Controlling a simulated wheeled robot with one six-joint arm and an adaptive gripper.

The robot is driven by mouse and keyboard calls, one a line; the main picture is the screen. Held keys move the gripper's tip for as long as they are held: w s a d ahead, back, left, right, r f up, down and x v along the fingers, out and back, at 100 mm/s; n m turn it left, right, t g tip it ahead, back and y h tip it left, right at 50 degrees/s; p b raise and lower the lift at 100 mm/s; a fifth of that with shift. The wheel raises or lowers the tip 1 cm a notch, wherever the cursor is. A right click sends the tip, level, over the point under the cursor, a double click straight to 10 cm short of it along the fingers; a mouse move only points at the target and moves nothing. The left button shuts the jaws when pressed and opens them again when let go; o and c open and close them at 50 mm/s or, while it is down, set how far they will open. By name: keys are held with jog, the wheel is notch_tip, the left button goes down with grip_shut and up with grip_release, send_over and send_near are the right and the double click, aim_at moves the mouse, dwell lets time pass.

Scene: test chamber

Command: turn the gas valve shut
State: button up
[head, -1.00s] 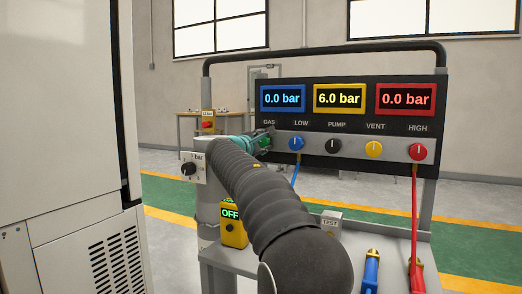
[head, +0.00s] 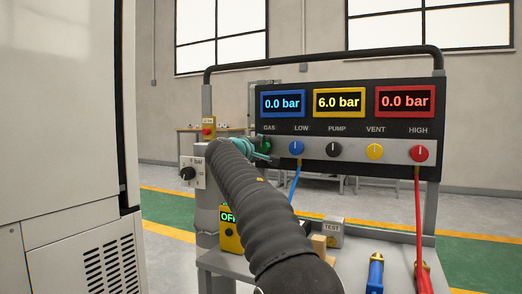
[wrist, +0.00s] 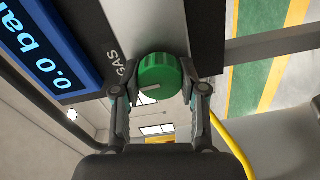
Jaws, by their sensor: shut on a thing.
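The gas valve is a green knob (wrist: 158,72) with a white mark, under the label GAS on the black panel. In the wrist view my gripper (wrist: 160,92) has one finger on each side of the knob and is shut on it. The white mark lies nearly crosswise in that view, tilted a little. In the head view the knob (head: 265,147) shows only in part at the panel's left end, with my teal gripper (head: 250,147) at it. My dark arm hides some of the area below.
Blue (head: 296,148), black (head: 333,149), yellow (head: 374,150) and red (head: 420,153) knobs sit to the right. The displays read 0.0, 6.0 and 0.0 bar. Blue and red hoses hang below. A yellow box (head: 231,235) and a TEST block (head: 331,232) stand below the panel.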

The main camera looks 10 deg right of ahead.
jog(key=shift+a+m, duration=0.1)
jog(key=shift+m, duration=0.2)
dwell(0.4)
jog(key=o, duration=1.1)
jog(key=shift+o, duration=0.2)
jog(key=v, duration=1.2)
